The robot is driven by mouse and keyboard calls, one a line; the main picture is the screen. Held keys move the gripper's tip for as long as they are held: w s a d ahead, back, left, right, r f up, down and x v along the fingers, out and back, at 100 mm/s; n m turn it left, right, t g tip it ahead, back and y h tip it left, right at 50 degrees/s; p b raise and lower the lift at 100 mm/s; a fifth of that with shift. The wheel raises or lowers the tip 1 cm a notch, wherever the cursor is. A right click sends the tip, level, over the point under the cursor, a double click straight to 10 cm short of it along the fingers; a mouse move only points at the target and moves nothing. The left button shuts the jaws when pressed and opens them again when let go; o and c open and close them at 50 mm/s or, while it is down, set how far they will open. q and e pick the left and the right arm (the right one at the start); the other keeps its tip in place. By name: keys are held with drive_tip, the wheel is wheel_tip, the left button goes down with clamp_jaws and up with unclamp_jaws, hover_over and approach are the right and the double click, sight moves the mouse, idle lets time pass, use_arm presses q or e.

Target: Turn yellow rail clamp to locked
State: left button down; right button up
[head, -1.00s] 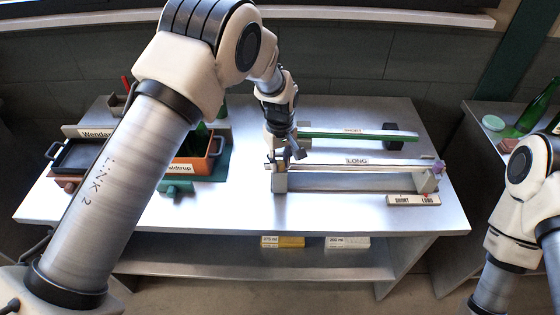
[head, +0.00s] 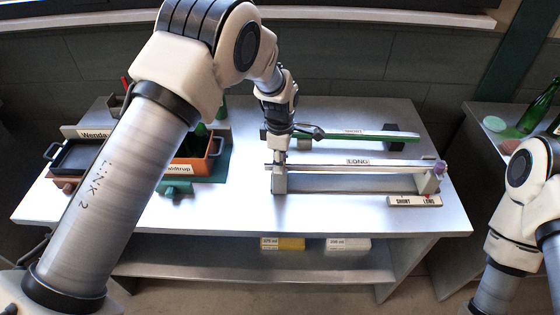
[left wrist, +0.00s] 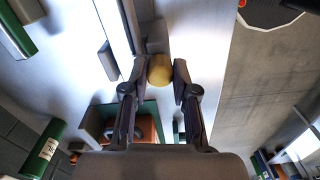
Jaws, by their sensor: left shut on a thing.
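The yellow rail clamp (left wrist: 160,70) shows in the left wrist view as a round yellow knob between my left fingertips, at the end of a rail. My left gripper (left wrist: 161,80) is shut on it. In the head view my left gripper (head: 281,152) is at the left end of the rail marked LONG (head: 358,163), and it hides the clamp there. I cannot read from the frames whether the clamp is locked. Of my right arm only links show, at the right edge of the head view; its gripper is out of view.
A green rail marked SHORT (head: 365,134) lies behind the LONG rail. A SHORT/LONG plate (head: 414,201) is at the front right. An orange bin (head: 213,152) and a dark tray (head: 75,157) stand to the left.

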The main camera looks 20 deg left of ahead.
use_arm(q)
drive_tip(key=shift+s+f+n, duration=0.15)
drive_tip(key=shift+n, duration=0.75)
drive_tip(key=c, duration=0.9)
unclamp_jaws()
drive_tip(key=shift+w+r, duration=0.2)
drive_tip(key=shift+r, duration=0.3)
wheel_tip(320, 180, up, 11)
